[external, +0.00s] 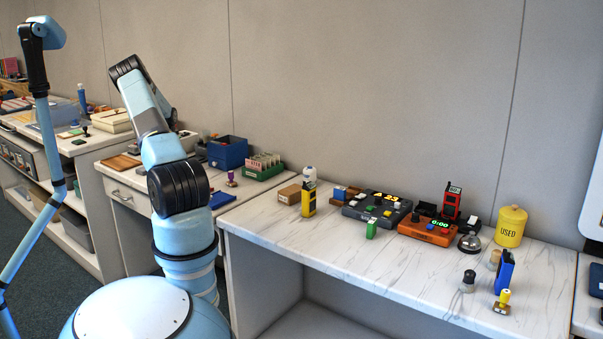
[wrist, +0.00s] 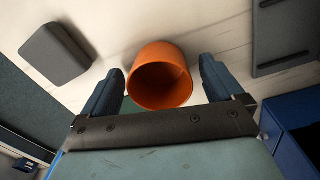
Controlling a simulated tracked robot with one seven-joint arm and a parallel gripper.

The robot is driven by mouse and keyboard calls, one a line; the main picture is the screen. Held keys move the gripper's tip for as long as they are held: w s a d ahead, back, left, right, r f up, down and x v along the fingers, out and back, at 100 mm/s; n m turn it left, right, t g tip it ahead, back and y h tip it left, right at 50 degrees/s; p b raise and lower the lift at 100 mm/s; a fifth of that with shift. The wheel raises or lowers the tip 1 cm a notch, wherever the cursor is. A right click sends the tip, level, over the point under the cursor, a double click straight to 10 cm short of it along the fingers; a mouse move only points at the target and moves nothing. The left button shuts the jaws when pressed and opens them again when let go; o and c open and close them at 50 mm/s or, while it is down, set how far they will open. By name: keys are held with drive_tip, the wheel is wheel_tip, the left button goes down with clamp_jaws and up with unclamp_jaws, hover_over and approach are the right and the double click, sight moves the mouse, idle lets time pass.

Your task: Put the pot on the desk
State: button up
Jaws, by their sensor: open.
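An orange pot (wrist: 160,76) with a round open mouth stands on a white marble-patterned surface (wrist: 205,22) in the wrist view. My gripper (wrist: 162,66) is open, with one dark blue finger on each side of the pot. A gap shows between each finger and the pot, and nothing is held. In the external view my arm reaches over the drawer desk (external: 140,190) at the left; my gripper and the pot cannot be made out there. A longer marble-topped desk (external: 400,270) stands at the right.
In the wrist view, a dark grey block (wrist: 55,54) lies left of the pot and a blue box (wrist: 288,145) is at lower right. The external view shows a blue bin (external: 228,152), a green tray (external: 262,168) and a crowded right desk with a yellow canister (external: 510,226).

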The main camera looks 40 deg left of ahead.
wheel_tip(320, 180, up, 12)
drive_tip(key=shift+w, duration=0.15)
idle(0.6)
drive_tip(key=shift+r, duration=0.1)
